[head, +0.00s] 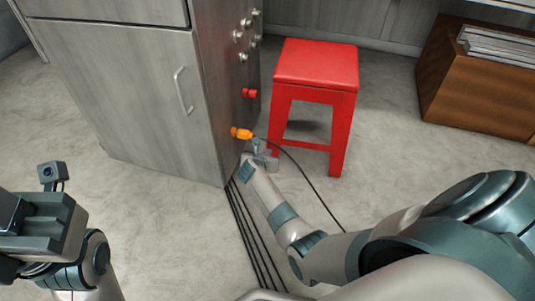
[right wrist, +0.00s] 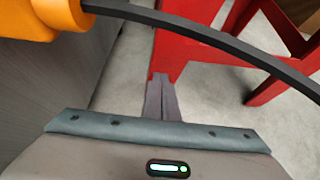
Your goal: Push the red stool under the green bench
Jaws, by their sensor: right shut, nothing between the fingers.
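The red stool (head: 316,66) stands upright on the grey floor, right of the metal cabinet. My right gripper (head: 270,160) is low, by the stool's front left leg. In the right wrist view its closed, empty fingers (right wrist: 160,82) point at the red stool leg (right wrist: 182,42); their tips overlap its lower end, and I cannot tell whether they touch. My left gripper's body (head: 40,225) is at the lower left; its fingers cannot be made out. I see no green bench in either view.
A grey metal cabinet (head: 120,90) with knobs stands left of the stool. An orange plug (head: 241,133) sticks out of its side, and its black cable (head: 310,180) hangs past my right gripper. A brown wooden box (head: 475,85) stands at right. Several dark cables lie on the floor.

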